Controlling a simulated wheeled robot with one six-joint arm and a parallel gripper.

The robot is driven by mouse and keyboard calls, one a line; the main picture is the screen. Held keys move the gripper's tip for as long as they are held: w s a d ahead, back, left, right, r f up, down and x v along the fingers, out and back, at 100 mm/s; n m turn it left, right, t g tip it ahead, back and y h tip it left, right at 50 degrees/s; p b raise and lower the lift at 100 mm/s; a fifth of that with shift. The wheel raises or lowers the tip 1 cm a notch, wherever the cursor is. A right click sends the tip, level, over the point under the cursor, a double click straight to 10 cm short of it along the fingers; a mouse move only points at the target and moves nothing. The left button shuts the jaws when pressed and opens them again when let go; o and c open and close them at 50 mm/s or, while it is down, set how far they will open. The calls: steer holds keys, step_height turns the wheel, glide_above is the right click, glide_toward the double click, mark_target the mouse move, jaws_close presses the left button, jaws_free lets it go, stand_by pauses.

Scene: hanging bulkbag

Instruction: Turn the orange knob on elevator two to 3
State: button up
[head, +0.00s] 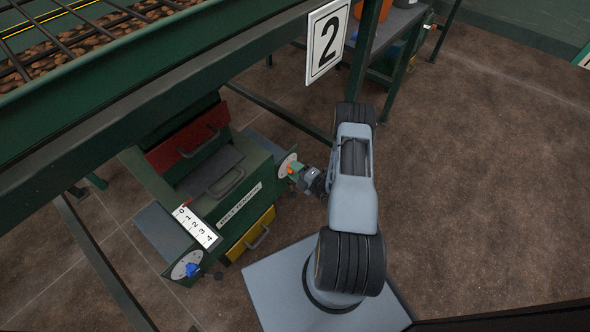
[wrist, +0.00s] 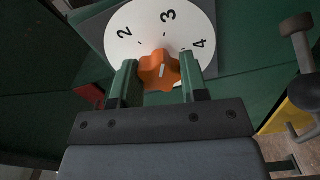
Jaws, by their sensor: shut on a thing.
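The orange knob (wrist: 158,70) is in the wrist view, in front of a round white dial (wrist: 140,40) with the numbers 2, 3 and 4 showing. My gripper (wrist: 160,78) has its two green fingers on either side of the knob, shut on it. A short white mark on the knob leans slightly right of straight up, roughly toward the 3; its exact pointing is hard to tell. In the head view the orange knob (head: 293,168) and its dial (head: 286,161) are on the right side of the green cabinet, with my gripper (head: 299,171) at it. The lower dial numbers are hidden.
A "2" sign (head: 327,42) hangs from the green frame above. The cabinet has a red drawer (head: 185,143), a yellow drawer (head: 252,235) and a number strip (head: 197,227). A blue knob (head: 192,269) is at its lower left. Floor at right is clear.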

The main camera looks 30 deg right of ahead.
steer(key=shift+d+m, duration=0.1)
steer(key=shift+m, duration=0.2)
steer(key=o, duration=0.9)
steer(key=shift+p+v, duration=1.45)
steer(key=shift+v, duration=5.4)
steer(key=shift+s, duration=0.15)
